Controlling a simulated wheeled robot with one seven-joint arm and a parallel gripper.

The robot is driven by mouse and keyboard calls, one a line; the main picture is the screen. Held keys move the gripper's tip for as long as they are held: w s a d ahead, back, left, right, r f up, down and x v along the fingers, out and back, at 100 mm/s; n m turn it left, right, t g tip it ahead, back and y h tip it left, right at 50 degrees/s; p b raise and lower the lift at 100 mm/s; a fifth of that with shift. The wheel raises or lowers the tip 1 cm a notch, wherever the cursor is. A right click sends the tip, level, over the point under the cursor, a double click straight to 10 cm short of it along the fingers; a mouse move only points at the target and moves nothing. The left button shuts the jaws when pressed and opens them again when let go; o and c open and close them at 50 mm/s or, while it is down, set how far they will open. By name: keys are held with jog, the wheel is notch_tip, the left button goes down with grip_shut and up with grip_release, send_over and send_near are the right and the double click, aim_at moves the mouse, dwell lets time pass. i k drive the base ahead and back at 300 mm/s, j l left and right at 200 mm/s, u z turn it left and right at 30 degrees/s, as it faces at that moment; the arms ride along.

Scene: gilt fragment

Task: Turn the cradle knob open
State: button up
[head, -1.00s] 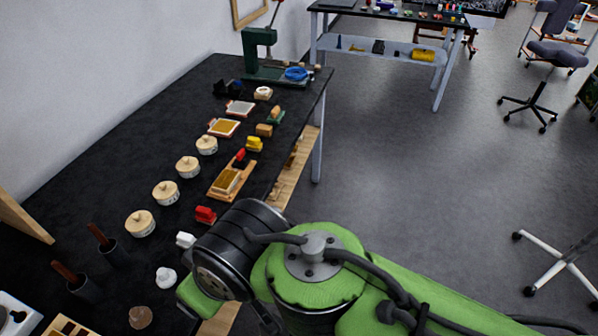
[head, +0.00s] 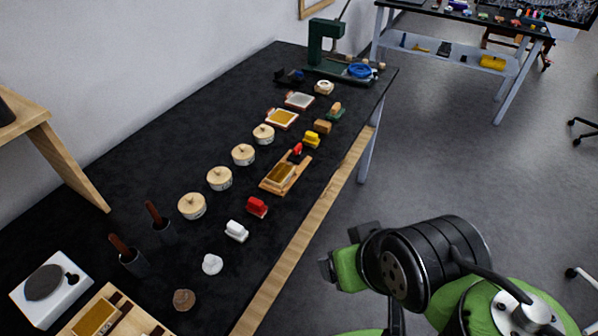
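A wooden cradle (head: 264,186) with a gold-coloured piece in it lies on the black table near its right edge. A small red knob (head: 298,149) stands at the cradle's far end. I cannot tell from here which way it is turned. My green and black arm is off the table's right side, in the lower right. The dark end of my gripper (head: 327,268) points left, apart from the cradle and nearer the camera. Its fingers are too unclear to tell whether they are open.
Four-like round wooden-lidded pots (head: 219,178) stand in a row left of the cradle. A green press (head: 324,45) stands at the far end.

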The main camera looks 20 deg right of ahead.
aim_at(297, 151)
jog(key=i+l+u, duration=0.3)
jog(key=i+l, duration=0.35)
jog(key=l, duration=0.15)
